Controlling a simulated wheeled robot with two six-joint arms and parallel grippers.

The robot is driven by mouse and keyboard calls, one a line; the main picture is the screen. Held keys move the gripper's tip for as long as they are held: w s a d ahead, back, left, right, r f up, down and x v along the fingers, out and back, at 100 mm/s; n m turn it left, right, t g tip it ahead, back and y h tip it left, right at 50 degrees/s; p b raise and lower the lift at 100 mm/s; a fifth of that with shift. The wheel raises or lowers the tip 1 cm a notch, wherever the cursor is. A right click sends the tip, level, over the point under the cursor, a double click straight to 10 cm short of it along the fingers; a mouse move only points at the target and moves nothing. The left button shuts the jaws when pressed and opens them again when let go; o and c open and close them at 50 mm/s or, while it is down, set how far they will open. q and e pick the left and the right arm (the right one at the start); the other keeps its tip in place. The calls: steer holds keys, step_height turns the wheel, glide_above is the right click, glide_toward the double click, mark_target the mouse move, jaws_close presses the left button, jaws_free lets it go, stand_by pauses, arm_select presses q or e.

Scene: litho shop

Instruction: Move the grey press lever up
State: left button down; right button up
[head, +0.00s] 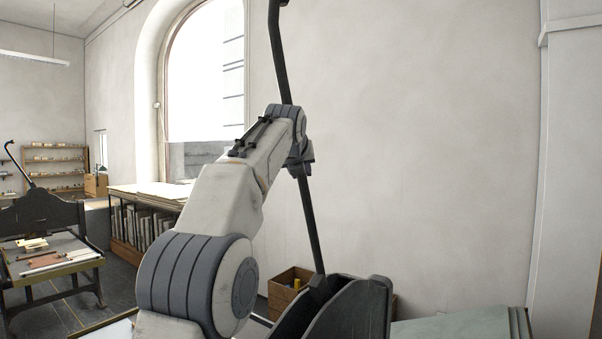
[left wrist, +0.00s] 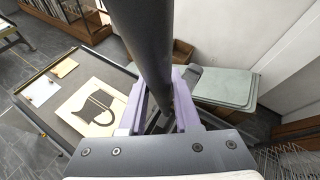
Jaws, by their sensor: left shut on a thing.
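The grey press lever (head: 311,225) is a long dark bar. It stands nearly upright, leaning a little left at the top, and rises from the dark press frame (head: 350,312) at the bottom of the head view. Its hooked top reaches the upper edge. My left gripper (head: 300,165) is shut on the lever around its middle, partly hidden by my own arm. In the left wrist view the lever (left wrist: 143,40) passes between the two purple fingers (left wrist: 160,112). My right gripper is in neither view.
The press bed (left wrist: 62,122) holds a sheet with a dark figure (left wrist: 97,108). Grey-green slabs (head: 465,326) lie right of the press, and a wooden crate (head: 284,287) stands behind it. A second press (head: 40,215) stands far left. A plain wall is behind the lever.

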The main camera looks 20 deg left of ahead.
arm_select(q)
steer(key=c, duration=0.6)
jaws_free()
steer(key=shift+s, duration=0.1)
steer(key=shift+b+v, duration=1.35)
steer(key=shift+v, duration=3.8)
steer(key=shift+c, duration=0.4)
